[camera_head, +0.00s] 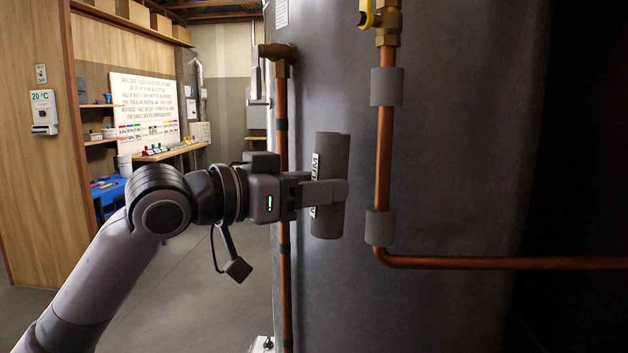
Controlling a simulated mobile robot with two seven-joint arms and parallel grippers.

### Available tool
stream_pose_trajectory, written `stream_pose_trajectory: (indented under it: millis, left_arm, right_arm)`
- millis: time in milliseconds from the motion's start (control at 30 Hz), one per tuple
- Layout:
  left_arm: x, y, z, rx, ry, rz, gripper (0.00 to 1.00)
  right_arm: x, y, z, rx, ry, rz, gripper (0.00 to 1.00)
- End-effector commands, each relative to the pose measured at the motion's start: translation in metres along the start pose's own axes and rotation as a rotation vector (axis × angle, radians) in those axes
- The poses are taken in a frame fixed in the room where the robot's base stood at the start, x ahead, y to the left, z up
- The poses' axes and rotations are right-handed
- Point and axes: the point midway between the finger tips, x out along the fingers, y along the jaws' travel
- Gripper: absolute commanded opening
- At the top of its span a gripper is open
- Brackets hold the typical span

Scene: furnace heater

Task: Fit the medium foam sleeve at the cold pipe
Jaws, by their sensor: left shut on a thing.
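My left gripper (325,192) comes in from the left and is shut on a grey foam sleeve (330,155). The sleeve is upright, with a white label partly hidden behind the gripper finger. A copper pipe (384,155) with a yellow-handled valve (372,17) stands to the right of the sleeve, apart from it in the picture. Short grey foam pieces sit around this pipe, an upper one (386,87) and a lower one (380,227), with bare copper between them. Another copper pipe (281,120) runs down behind my gripper on the left. I cannot tell which pipe is the cold one. My right gripper is not in view.
A large dark tank (450,150) fills the space behind the pipes. The right-hand pipe bends into a horizontal run (500,263) to the right. A whiteboard (145,105), a shelf bench and a blue container (112,190) stand far back left. The floor (190,290) at left is clear.

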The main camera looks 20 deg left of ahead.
Motion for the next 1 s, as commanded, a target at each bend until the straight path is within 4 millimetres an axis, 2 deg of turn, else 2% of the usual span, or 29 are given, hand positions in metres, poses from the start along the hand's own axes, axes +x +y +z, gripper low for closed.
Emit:
stream_pose_trajectory:
  millis: [100,200,567,800,1000]
  left_arm:
    - [-0.006,0.005,-0.02,0.002,0.047,0.018,0.1]
    - [-0.009,0.007,-0.028,0.0,0.061,0.025,0.1]
    - [-0.01,0.007,-0.029,-0.001,0.063,0.024,0.1]
    - [-0.011,0.01,-0.03,-0.002,0.065,-0.037,0.1]
    - [0.011,0.012,-0.033,-0.007,0.064,-0.032,0.1]
  right_arm:
    - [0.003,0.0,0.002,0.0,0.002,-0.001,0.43]
    - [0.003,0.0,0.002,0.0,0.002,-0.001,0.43]
    - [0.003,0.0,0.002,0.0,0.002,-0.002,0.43]
    - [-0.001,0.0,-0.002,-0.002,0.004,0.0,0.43]
    - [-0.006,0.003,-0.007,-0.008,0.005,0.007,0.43]
